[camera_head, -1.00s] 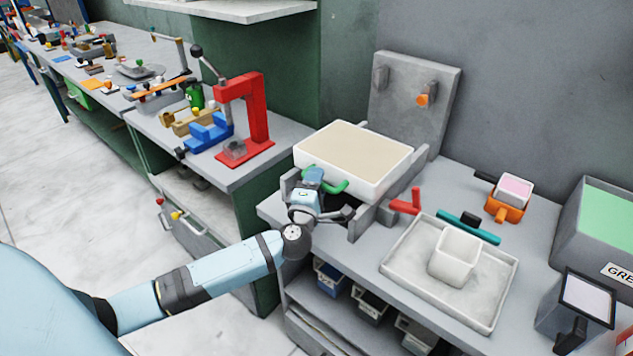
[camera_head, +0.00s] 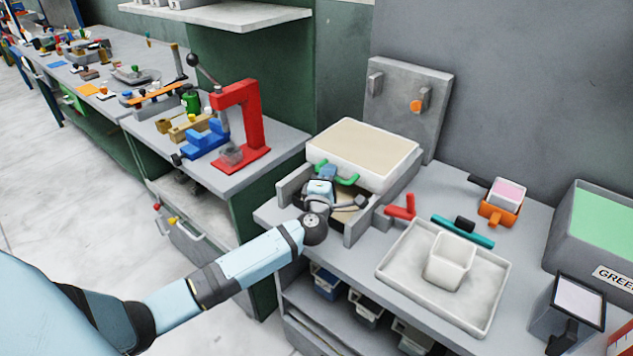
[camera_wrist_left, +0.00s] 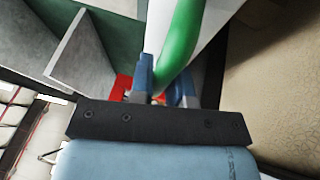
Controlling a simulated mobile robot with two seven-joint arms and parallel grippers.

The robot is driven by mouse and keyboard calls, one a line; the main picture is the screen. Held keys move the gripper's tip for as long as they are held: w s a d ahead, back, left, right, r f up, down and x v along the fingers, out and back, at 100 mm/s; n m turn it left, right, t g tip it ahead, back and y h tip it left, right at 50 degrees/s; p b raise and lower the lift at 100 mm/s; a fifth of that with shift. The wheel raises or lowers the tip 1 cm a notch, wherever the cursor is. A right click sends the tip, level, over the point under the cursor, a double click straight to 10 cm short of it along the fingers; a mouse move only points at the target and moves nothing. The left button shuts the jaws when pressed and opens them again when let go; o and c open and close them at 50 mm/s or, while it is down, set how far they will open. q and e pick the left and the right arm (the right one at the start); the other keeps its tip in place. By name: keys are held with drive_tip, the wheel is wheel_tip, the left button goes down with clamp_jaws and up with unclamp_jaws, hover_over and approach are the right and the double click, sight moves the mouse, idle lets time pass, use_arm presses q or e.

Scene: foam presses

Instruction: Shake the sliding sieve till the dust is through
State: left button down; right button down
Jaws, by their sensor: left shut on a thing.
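The sliding sieve (camera_head: 395,176) is a white-rimmed box with a tan top surface and a green handle (camera_head: 348,181) on its near side. It sits between grey rails (camera_head: 357,230) on the bench. My left gripper (camera_head: 328,173) is shut on the green handle, which also shows between the fingers in the left wrist view (camera_wrist_left: 181,45). Part of the handle is hidden by the gripper. A tan surface (camera_head: 345,215) shows between the rails below the sieve, partly behind my wrist. I cannot tell how much dust is through. My right gripper is not in view.
A grey upright plate (camera_head: 405,105) stands behind the sieve. A red handle-like piece (camera_head: 402,207) lies right of the rails, near a pale tray (camera_head: 470,300) holding a white cup (camera_head: 447,272). A red press (camera_head: 245,125) stands on the left bench.

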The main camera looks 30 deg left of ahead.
use_arm(q)
drive_tip(key=shift+w, duration=0.85)
drive_tip(key=c, duration=1.3)
unclamp_jaws()
drive_tip(key=shift+r, duration=0.15)
drive_tip(key=shift+o, duration=1)
drive_tip(key=shift+w, duration=0.2)
drive_tip(key=shift+s+d, duration=0.1)
drive_tip(key=shift+s, duration=0.05)
drive_tip(key=v, duration=1.3)
drive_tip(key=shift+s+d+f, duration=0.1)
drive_tip(key=shift+s+f, duration=0.15)
drive_tip(key=shift+f, duration=0.05)
